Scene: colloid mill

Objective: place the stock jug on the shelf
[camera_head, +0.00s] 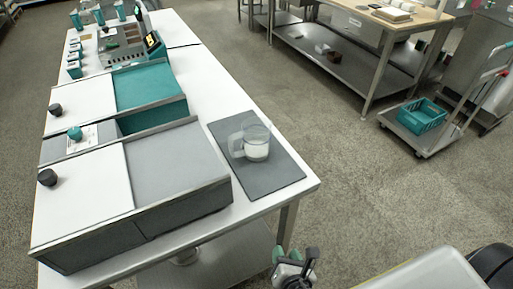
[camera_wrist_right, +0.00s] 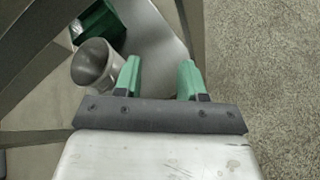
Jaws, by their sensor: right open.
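A clear jug with a handle and pale contents (camera_head: 252,142), likely the stock jug, stands upright on a dark grey mat (camera_head: 278,183) at the right end of the white table. A grey lower shelf (camera_head: 232,263) shows beneath this table, and also in the right wrist view (camera_wrist_right: 158,38). My right gripper (camera_head: 294,262) is open and empty, beyond the table's near right corner and well apart from the jug. Its green fingers (camera_wrist_right: 160,80) stand apart in the right wrist view. My left gripper is not in view.
A metal cup (camera_wrist_right: 94,64) and a green bin (camera_wrist_right: 98,24) are by the lower shelf. A trolley with a teal crate (camera_head: 422,117) stands at right. Floor between (camera_head: 370,180) is clear.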

